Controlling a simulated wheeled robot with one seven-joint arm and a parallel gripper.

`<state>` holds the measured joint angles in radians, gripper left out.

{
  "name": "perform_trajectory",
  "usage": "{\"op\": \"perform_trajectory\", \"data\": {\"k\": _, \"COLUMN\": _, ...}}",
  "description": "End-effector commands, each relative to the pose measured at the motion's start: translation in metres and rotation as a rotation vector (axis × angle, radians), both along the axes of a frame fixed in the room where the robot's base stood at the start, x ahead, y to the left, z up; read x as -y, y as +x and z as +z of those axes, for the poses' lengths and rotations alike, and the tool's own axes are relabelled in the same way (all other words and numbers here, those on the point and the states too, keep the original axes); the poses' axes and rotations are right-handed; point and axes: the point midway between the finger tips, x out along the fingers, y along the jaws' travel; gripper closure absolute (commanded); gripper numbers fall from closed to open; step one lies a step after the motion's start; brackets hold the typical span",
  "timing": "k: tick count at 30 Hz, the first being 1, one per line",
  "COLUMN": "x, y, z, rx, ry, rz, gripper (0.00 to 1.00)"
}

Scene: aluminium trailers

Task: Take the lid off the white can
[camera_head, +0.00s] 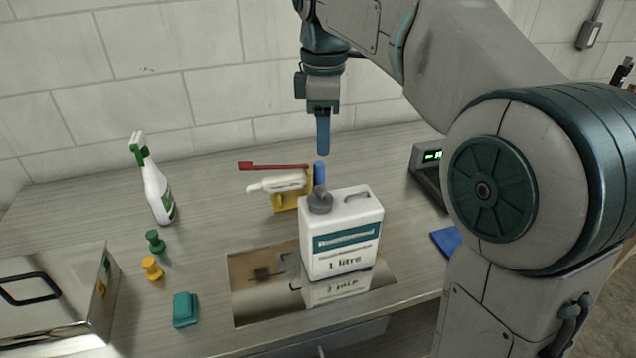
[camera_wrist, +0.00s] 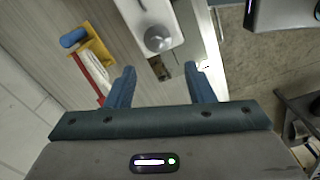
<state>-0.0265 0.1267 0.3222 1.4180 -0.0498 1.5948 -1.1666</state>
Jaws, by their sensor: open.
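The white can (camera_head: 341,236) stands upright on the bench, marked "1 litre", with a moulded handle on top. Its grey round lid (camera_head: 320,201) sits on the left part of its top. In the wrist view the lid (camera_wrist: 158,39) shows from above, on the white can (camera_wrist: 147,12). My gripper (camera_head: 323,152) hangs above and behind the can, with its blue fingers pointing down. In the wrist view my gripper (camera_wrist: 159,72) is open and empty, its fingers apart with the lid beyond the gap between them. It does not touch the can.
A yellow holder (camera_head: 285,202) with a white bottle and a blue item stands close behind the can, near a red-handled brush (camera_head: 272,167). A spray bottle (camera_head: 156,190), pegs, a teal block (camera_head: 185,310) and a metal box (camera_head: 50,300) are left. A reflective plate (camera_head: 250,300) lies under the can.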

Motion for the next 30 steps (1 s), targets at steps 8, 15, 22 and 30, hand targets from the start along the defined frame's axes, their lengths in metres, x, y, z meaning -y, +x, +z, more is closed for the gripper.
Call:
{"op": "perform_trajectory", "data": {"k": 8, "x": -0.007, "y": 0.006, "z": -0.011, "rx": -0.016, "ry": 0.005, "rz": 0.082, "gripper": 0.52}}
{"op": "perform_trajectory", "data": {"k": 15, "x": -0.007, "y": 0.005, "z": -0.055, "rx": -0.015, "ry": 0.005, "rz": 0.080, "gripper": 0.52}}
{"op": "perform_trajectory", "data": {"k": 22, "x": -0.007, "y": 0.006, "z": -0.077, "rx": -0.013, "ry": 0.006, "rz": 0.079, "gripper": 0.52}}
{"op": "perform_trajectory", "data": {"k": 30, "x": -0.006, "y": 0.007, "z": -0.109, "rx": -0.015, "ry": 0.005, "rz": 0.078, "gripper": 0.52}}
